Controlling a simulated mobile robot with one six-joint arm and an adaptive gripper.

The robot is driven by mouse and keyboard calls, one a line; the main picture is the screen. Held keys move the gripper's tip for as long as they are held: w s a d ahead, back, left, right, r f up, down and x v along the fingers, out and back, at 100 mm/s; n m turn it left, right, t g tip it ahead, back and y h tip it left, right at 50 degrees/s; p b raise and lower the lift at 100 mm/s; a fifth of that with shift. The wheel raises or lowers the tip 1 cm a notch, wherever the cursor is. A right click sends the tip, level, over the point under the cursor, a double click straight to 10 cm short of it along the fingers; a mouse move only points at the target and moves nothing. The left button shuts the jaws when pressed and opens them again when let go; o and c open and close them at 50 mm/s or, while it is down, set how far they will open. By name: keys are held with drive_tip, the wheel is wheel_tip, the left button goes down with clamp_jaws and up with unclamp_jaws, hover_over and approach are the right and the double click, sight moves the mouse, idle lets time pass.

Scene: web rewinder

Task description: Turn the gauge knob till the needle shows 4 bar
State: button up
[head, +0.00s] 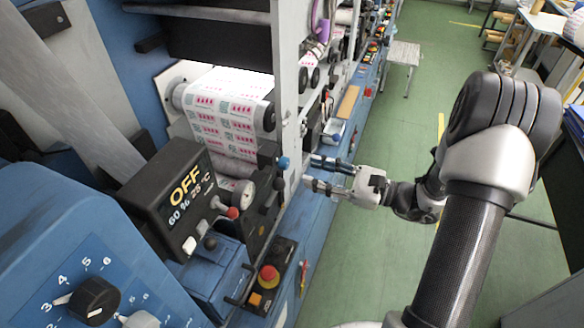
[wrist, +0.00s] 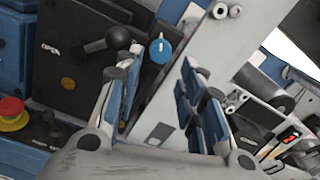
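A blue knob (head: 283,162) sits on the machine's side, just left of my gripper (head: 311,171) in the head view. It also shows in the wrist view (wrist: 160,50), beyond and between my fingertips. My gripper is open and empty, its two blue-padded fingers apart; it also shows in the wrist view (wrist: 160,60). The fingers appear short of the knob and not around it. A round pale gauge (head: 247,193) is left of the knob, seen at a slant; its needle is too small to read.
A black display box (head: 175,197) reads OFF. A red emergency button (head: 268,273) stands below it. A black lever handle (wrist: 95,43) is beside the knob. A black numbered selector (head: 95,300) is at lower left.

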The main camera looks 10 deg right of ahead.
sight(288, 165)
drive_tip(key=b+x, duration=0.1)
drive_tip(key=x, duration=0.6)
drive_tip(key=shift+c, duration=0.6)
drive_tip(key=c, duration=0.7)
